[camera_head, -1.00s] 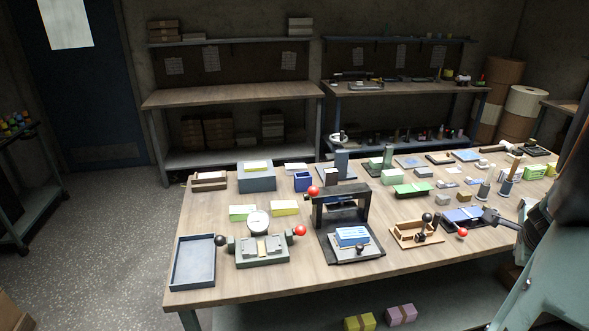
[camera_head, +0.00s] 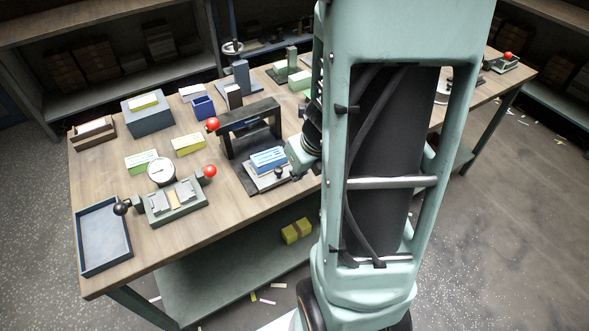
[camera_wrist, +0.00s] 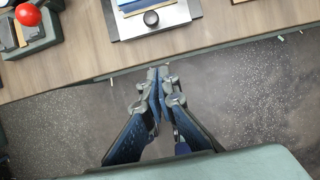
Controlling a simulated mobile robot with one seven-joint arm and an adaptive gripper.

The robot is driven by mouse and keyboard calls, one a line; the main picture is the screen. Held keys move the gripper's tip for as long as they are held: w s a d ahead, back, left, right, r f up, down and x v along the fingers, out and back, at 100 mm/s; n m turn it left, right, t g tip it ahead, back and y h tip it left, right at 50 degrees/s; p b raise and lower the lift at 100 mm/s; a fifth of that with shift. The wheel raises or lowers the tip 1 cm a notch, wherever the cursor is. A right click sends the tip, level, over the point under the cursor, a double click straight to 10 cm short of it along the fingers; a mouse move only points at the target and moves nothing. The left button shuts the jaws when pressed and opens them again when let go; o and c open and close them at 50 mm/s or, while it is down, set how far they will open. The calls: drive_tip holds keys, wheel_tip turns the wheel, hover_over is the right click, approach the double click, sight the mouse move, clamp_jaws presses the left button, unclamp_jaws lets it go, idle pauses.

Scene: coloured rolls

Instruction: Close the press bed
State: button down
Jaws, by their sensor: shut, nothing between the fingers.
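The press has a black arch frame (camera_head: 250,122) with a red ball on its lever (camera_head: 212,124). Its flat bed (camera_head: 258,184) sticks out in front of the arch toward the table's front edge, with a blue-and-white block (camera_head: 268,158) on it. A black knob (camera_head: 278,172) is at the bed's front; in the wrist view the knob (camera_wrist: 151,18) and the bed's front edge (camera_wrist: 180,14) are at the top. My gripper (camera_wrist: 158,72) is shut and empty, apart from the knob, over the floor just off the table edge. In the head view my arm partly hides it beside the bed.
Left of the press stand a dial fixture (camera_head: 175,203) with a red ball and a black ball, and a blue tray (camera_head: 102,240). Blocks and boxes lie behind. My arm hides much of the table's right part.

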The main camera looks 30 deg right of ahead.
drive_tip(key=w+f+b, duration=0.1)
drive_tip(key=w+f, duration=0.1)
drive_tip(key=w+f+b, duration=0.1)
drive_tip(key=w+f, duration=0.1)
drive_tip(key=f, duration=0.1)
drive_tip(key=w+f+b, duration=0.1)
drive_tip(key=w+f, duration=0.1)
drive_tip(key=shift+f, duration=0.2)
drive_tip(key=shift+w+a+f, duration=0.1)
drive_tip(key=shift+w, duration=0.45)
